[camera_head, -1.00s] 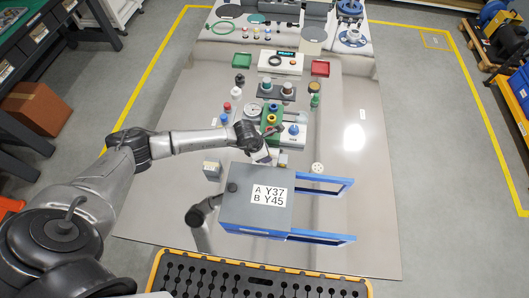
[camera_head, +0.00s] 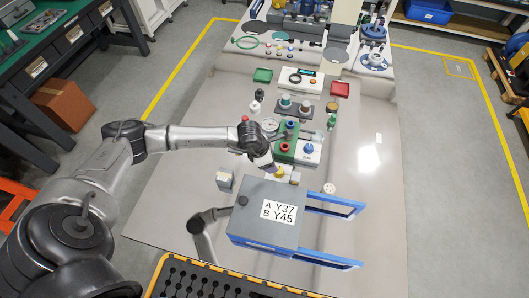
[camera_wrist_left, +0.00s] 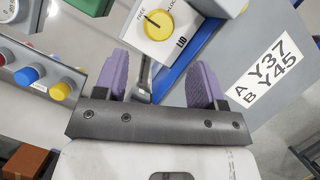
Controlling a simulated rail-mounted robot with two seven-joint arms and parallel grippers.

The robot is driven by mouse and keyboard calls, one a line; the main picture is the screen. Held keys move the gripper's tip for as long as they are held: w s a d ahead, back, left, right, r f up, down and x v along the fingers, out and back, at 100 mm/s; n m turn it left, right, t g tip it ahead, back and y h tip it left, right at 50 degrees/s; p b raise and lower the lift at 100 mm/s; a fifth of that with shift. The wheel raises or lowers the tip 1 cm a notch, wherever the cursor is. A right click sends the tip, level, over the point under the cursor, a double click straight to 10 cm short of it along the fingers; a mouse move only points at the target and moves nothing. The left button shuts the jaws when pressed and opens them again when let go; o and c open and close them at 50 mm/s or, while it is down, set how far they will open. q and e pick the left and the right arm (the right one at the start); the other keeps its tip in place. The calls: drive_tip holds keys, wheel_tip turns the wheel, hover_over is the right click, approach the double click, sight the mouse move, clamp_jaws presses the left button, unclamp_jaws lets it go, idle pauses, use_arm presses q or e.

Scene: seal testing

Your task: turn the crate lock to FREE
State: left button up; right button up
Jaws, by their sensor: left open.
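The grey crate (camera_head: 254,224) with blue frames and a label reading A Y37, B Y45 stands at the front of the table. Its lock is a yellow round knob (camera_wrist_left: 158,24) on a white block marked FREE, LOCK and LID in the left wrist view. It is a small yellow spot at the crate's far edge in the head view (camera_head: 280,172). My left gripper (camera_wrist_left: 164,75) is open and empty, its purple fingers pointing towards the block, with the knob beyond the fingertips and apart from them. The knob's exact setting is hard to read. My right gripper is not in view.
A panel with blue, red and yellow buttons (camera_wrist_left: 35,75) lies left of the gripper in the wrist view. A green block (camera_head: 287,148), a gauge (camera_head: 270,124) and several small parts stand beyond the crate.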

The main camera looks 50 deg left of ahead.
use_arm(q)
drive_tip(key=shift+v, duration=2.65)
